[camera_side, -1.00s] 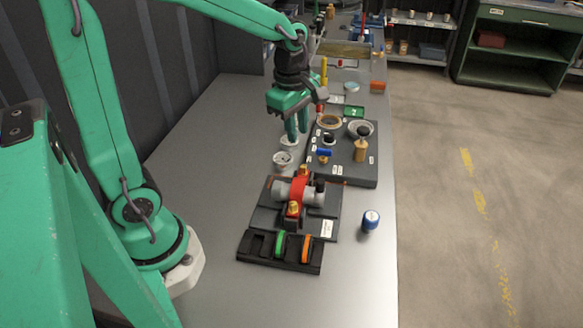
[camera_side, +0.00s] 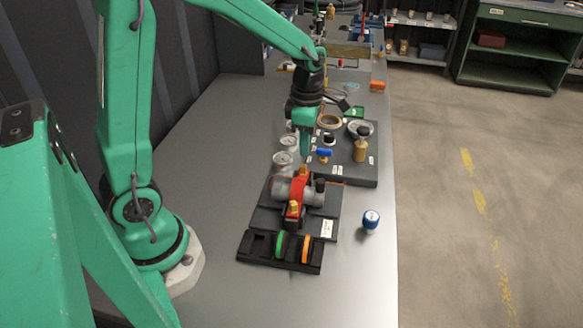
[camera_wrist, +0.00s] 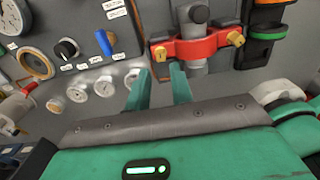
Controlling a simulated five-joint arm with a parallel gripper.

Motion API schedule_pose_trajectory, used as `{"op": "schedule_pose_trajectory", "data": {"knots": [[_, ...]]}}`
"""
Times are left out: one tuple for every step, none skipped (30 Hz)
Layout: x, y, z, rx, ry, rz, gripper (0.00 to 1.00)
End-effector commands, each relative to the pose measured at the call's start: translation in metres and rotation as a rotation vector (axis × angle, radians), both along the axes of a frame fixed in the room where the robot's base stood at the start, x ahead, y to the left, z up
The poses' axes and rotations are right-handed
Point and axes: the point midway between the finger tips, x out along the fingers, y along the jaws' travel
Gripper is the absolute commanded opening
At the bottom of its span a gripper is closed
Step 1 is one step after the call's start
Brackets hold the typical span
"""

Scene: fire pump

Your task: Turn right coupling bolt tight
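A red coupling clamp (camera_side: 299,188) sits around a grey pipe on a dark base plate. It has a brass bolt (camera_side: 302,171) at its far end and another brass bolt (camera_side: 293,209) at its near end. In the wrist view the red clamp (camera_wrist: 197,48) shows a left bolt (camera_wrist: 160,53) and a right bolt (camera_wrist: 236,38), beside the ring rack. My gripper (camera_wrist: 161,76) is open and empty, its fingers apart below the clamp's left part. In the side view my gripper (camera_side: 305,148) hangs above and beyond the far bolt, touching neither bolt.
A black rack (camera_side: 262,246) holds a green ring and an orange ring in front of the pump. White gauges (camera_side: 283,159) stand left of a dark panel (camera_side: 345,173) with a blue lever. A blue-and-white cylinder (camera_side: 371,219) stands at the right.

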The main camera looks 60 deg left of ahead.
Motion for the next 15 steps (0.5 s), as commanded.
{"op": "schedule_pose_trajectory", "data": {"knots": [[0.0,0.0,-0.005,0.0,0.003,0.0,0.23],[-0.001,0.0,-0.009,-0.001,0.004,-0.001,0.23],[-0.001,0.0,-0.013,0.0,0.003,-0.001,0.23],[-0.001,0.0,-0.017,0.0,0.004,-0.001,0.23],[-0.001,0.0,-0.021,-0.001,0.005,-0.001,0.23],[-0.001,0.0,-0.026,-0.001,0.004,-0.001,0.23],[-0.001,0.0,-0.03,0.0,0.004,-0.001,0.23],[-0.001,0.0,-0.034,0.0,0.004,-0.001,0.23],[-0.001,0.0,-0.038,-0.001,0.004,-0.001,0.23],[-0.001,0.0,-0.042,-0.001,0.004,-0.001,0.23],[-0.001,0.0,-0.045,0.0,0.003,-0.001,0.23],[-0.001,0.0,-0.05,0.0,0.004,-0.001,0.23],[-0.001,0.0,-0.052,-0.001,0.004,-0.001,0.23],[-0.001,0.0,-0.055,0.0,0.003,-0.001,0.23],[-0.001,0.0,-0.058,0.0,0.003,-0.001,0.23]]}}
